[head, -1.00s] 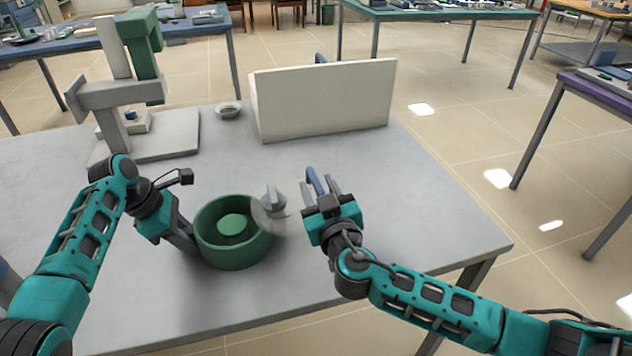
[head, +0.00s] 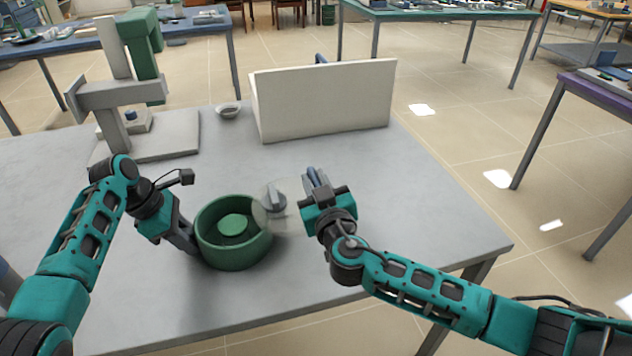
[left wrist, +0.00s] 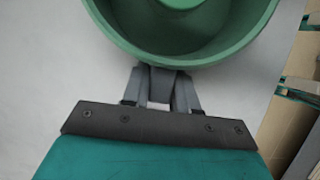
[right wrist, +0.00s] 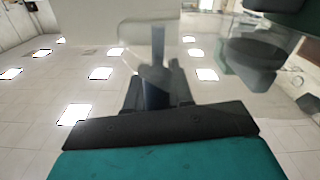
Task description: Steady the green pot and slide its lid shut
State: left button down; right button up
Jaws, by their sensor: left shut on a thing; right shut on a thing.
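The green pot (head: 233,256) stands open on the grey table, with a round green hub (head: 234,224) inside. A see-through lid (head: 266,222) with a grey knob-like part (head: 276,199) sits at its right rim, leaving most of the mouth uncovered. My left gripper (head: 193,247) is shut on the pot's near-left side; in the left wrist view its fingers (left wrist: 160,75) meet the pot wall (left wrist: 190,52), and the exact grip is partly hidden. My right gripper (head: 316,180) is shut on an upright blue-grey handle, which also shows in the right wrist view (right wrist: 157,60).
A pale upright panel (head: 325,98) stands behind the pot. A grey and green stand (head: 120,90) is at the back left, and a small bowl (head: 228,110) lies between them. The table is clear to the right, up to its edge.

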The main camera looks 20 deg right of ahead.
jog(key=shift+d, duration=0.1)
grip_shut()
pick_arm(q)
jog(key=shift+d, duration=0.1)
pick_arm(e)
jog(key=shift+a, duration=6.5)
jog(key=o, duration=0.7)
grip_release()
jog(key=shift+d, duration=0.1)
jog(key=s, duration=1.2)
